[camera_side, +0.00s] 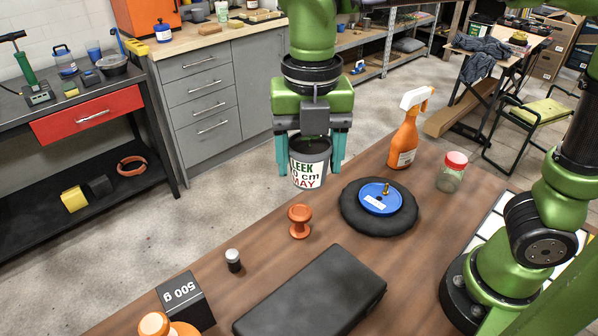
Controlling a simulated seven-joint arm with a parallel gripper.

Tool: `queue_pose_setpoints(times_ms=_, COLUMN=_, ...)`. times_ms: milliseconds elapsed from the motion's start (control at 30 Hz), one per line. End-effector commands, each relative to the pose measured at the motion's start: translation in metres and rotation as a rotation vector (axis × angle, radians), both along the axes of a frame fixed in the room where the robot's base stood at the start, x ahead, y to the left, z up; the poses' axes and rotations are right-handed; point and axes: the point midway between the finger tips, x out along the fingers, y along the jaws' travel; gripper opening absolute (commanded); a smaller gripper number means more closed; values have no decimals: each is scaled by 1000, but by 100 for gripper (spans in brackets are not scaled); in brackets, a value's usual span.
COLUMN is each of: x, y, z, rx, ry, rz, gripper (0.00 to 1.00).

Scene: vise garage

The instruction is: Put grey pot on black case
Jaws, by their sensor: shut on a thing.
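The grey pot (311,161), with a white label reading "LEEK", "cm" and "MAY", is held upright between the fingers of my gripper (311,165). The gripper points down and is shut on the pot, with one teal finger on each side. The pot appears raised near the far edge of the wooden table; its exact height is hard to tell. The black case (312,292) lies flat at the front of the table, below the pot in the picture. Its top is bare. The pot and the case are well apart.
A black round cushion with a blue disc (380,198), an orange spray bottle (407,135) and a red-lidded jar (452,172) stand right. A 500 g block (185,301) sits left of the case.

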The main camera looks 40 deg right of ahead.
Motion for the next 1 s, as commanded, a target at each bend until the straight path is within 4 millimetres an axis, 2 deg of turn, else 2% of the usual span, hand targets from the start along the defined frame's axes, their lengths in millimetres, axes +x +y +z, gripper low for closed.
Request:
queue_pose_setpoints(times_ms=33, x=-14, y=13, z=0, rx=-1, ry=-3, rz=70, gripper=32)
queue_pose_setpoints(times_ms=100, x=-28, y=25, z=0, rx=-4, ry=-5, rz=145, gripper=32)
queue_pose_setpoints(times_ms=400, x=-77, y=57, z=-4, rx=-12, ry=-13, rz=375, gripper=32)
queue_pose_setpoints(times_ms=800, x=-74, y=54, z=-83, rx=-15, ry=-8, rz=360, gripper=32)
queue_pose_setpoints(times_ms=1000, x=-73, y=54, z=-114, rx=-14, ry=-9, rz=359, gripper=32)
